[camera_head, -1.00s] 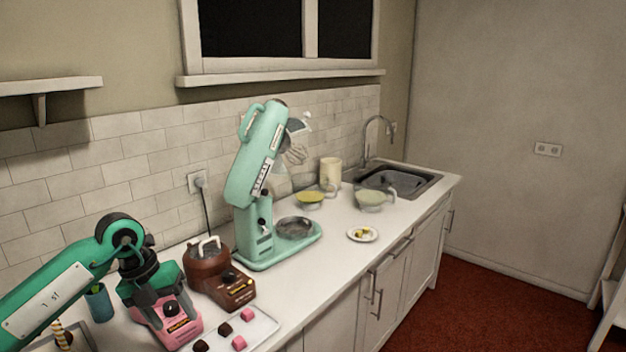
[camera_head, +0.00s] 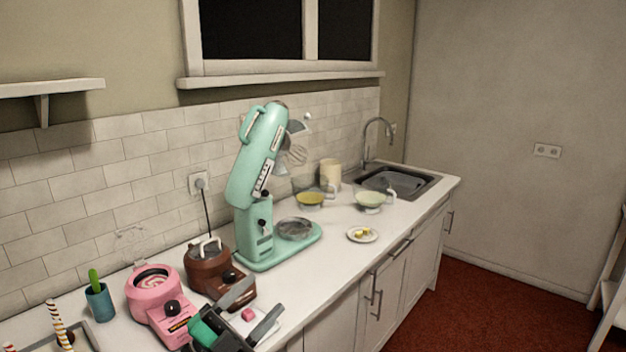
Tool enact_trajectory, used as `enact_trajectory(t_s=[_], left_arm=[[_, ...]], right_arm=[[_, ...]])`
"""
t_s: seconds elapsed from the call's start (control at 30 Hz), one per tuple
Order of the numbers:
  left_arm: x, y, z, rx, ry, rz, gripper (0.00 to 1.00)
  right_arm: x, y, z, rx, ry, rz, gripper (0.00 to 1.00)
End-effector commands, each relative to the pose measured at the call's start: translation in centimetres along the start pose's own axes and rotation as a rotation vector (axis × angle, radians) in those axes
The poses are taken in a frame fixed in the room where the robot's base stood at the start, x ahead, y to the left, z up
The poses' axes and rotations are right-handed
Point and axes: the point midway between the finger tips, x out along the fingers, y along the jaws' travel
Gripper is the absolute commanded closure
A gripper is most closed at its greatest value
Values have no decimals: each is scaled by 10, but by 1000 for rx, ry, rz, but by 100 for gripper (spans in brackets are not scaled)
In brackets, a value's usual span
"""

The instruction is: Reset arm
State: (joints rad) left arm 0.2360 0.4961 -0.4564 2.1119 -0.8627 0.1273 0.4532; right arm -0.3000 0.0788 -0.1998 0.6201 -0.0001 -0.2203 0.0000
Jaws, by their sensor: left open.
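My left gripper (camera_head: 264,295) is at the bottom of the head view, low over the front of the counter. Its two dark grey fingers are spread apart, with nothing held between them. A pink cube (camera_head: 248,314) on a pale tray shows between the fingers in the picture; I cannot tell the height of the gripper above it. Most of the tray is hidden behind the gripper. The left arm itself is mostly below the picture. My right gripper is not in view.
A pink melting pot (camera_head: 153,293) and a brown melting pot (camera_head: 208,268) stand close to the gripper. A green stand mixer (camera_head: 257,200) with raised head stands beyond them. A teal cup (camera_head: 99,303) is at left. A small plate (camera_head: 362,235) has clear counter around it.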

Motion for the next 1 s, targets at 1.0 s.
enact_trajectory(t_s=[1.0], left_arm=[[-374, 184, -3, -959, -1834, 176, 41]], right_arm=[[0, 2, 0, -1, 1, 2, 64]])
